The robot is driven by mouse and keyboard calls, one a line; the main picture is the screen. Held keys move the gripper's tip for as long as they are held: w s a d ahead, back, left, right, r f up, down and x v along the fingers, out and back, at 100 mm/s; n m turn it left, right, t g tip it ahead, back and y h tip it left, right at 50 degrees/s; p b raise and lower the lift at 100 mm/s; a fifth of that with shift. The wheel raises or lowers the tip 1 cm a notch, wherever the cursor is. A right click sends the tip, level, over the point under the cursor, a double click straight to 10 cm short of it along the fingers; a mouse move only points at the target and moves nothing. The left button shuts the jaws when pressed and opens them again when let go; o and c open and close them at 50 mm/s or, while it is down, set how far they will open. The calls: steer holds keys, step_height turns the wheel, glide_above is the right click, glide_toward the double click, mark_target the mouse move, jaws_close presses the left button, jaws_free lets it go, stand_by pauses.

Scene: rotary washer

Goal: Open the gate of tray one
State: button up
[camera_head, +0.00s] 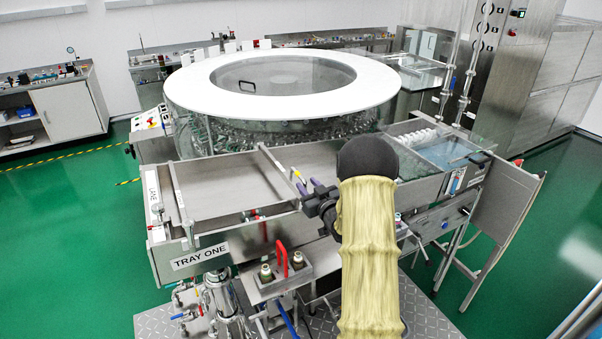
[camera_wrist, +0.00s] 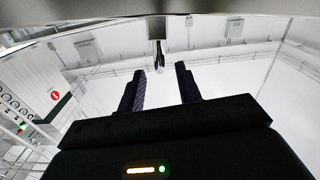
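Tray one (camera_head: 225,185) is a shallow metal tray at the front of the washer, with a "TRAY ONE" label (camera_head: 200,256) on its front. A thin metal gate bar (camera_head: 273,163) crosses the tray's right end; a small yellow-tipped part (camera_head: 297,173) is at its near end. My gripper (camera_head: 308,183) is beside that near end, its dark fingers apart. In the wrist view my gripper (camera_wrist: 160,82) is open and empty. A small dark rod (camera_wrist: 157,45) hangs from a grey edge, between and beyond the fingertips. Whether they touch it is unclear.
The round washer with a white ring top (camera_head: 285,80) stands behind the tray. A small caddy with bottles and a red handle (camera_head: 282,265) is below in front. A water basin (camera_head: 445,152) is at right, near a metal side panel (camera_head: 505,200). Green floor is open at left.

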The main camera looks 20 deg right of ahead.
steer(key=w+p, duration=0.2)
steer(key=w, duration=0.3)
steer(key=shift+w+a, duration=0.1)
steer(key=shift+w, duration=0.05)
jaws_close()
